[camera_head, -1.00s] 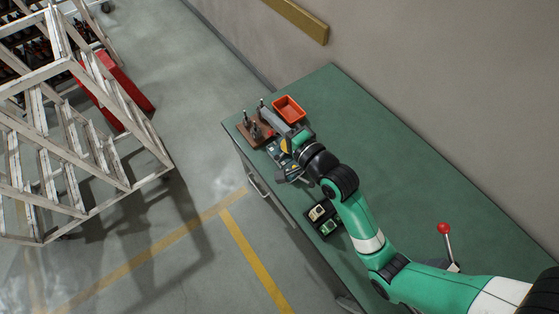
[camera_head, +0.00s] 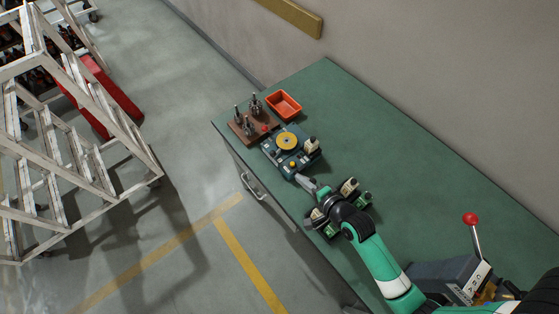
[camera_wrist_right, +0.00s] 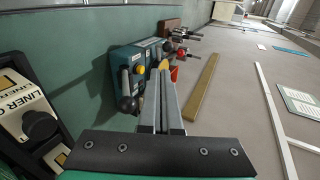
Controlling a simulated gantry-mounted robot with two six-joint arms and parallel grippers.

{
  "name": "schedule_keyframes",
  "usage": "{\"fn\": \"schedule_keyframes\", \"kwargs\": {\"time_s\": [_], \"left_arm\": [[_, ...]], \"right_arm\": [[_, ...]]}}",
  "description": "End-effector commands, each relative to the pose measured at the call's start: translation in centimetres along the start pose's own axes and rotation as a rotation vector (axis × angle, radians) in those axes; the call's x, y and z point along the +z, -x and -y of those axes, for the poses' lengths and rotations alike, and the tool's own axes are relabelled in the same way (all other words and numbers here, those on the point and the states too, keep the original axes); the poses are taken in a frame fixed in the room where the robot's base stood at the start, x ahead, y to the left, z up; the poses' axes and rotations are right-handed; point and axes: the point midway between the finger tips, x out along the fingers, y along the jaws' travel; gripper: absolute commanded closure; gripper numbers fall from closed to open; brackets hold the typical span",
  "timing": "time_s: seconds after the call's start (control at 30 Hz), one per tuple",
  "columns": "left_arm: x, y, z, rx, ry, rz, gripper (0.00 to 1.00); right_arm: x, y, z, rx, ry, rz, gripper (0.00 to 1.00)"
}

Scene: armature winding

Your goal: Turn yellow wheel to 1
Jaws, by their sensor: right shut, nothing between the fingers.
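The yellow wheel (camera_head: 287,141) lies flat on top of a dark blue-grey machine (camera_head: 299,159) on the green bench. It is uncovered in the head view; the number it points to is too small to read. My right gripper (camera_head: 302,180) is shut and empty, just off the machine's near right corner and apart from the wheel. In the right wrist view the shut fingers (camera_wrist_right: 160,78) point toward the machine (camera_wrist_right: 124,54) and partly hide it. My left gripper is not in view.
A wooden board with several upright metal parts (camera_head: 241,129) and an orange bin (camera_head: 283,105) stand beyond the machine. Black-framed units (camera_head: 350,188) sit around my right wrist. A red-knobbed lever (camera_head: 471,219) stands at the lower right. The bench's back part is clear.

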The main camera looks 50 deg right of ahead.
Motion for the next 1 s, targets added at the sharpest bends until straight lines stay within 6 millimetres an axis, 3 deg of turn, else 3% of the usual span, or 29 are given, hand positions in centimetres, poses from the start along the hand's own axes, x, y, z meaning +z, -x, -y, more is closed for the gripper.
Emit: {"fn": "schedule_keyframes", "kwargs": {"time_s": [0.43,0.6,0.77,1.0], "left_arm": [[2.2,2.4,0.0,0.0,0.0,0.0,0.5],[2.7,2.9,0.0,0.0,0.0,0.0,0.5],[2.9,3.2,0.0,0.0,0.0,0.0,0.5],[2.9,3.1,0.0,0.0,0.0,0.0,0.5]], "right_arm": [[0.0,-9.1,-0.3,-0.002,0.001,0.001,1.0],[0.0,-11.8,0.6,-0.002,0.0,0.001,1.0],[0.0,-13.0,1.1,-0.001,0.0,0.001,1.0],[0.0,-13.2,1.2,0.0,0.0,0.001,1.0]]}}
